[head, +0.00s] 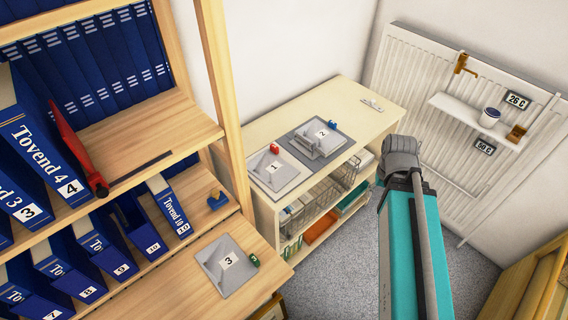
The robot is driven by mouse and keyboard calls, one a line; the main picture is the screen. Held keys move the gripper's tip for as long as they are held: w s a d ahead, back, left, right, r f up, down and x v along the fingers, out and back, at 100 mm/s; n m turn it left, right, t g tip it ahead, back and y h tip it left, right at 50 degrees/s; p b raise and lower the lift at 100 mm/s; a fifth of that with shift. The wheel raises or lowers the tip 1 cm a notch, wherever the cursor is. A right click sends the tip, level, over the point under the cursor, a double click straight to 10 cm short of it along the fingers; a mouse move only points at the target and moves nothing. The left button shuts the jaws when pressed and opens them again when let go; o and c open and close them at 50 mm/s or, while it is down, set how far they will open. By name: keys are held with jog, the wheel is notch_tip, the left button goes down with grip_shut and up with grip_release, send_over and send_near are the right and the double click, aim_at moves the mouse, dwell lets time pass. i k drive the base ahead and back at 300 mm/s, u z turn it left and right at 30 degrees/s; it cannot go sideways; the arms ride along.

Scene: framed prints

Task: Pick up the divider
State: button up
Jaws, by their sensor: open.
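A thin red upright plate (77,146) stands on the upper shelf at the left, just right of the blue binder marked Tovend 4 (38,140). It looks like the divider. My teal arm rises from the bottom right to a grey joint, far to the right of the red plate. The fingers of my gripper cannot be made out.
Several blue binders fill the wooden shelves. Wooden uprights (222,90) edge the shelf unit. Grey plates marked 1 (270,172), 2 (320,140) and 3 (228,262) lie on the cabinet and lower board. A radiator (400,75) with a small shelf (462,113) is at right.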

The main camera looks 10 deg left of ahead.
aim_at(268, 166)
jog(key=k, duration=0.65)
jog(key=z, duration=0.55)
jog(key=i, duration=1.4)
jog(key=u, duration=0.55)
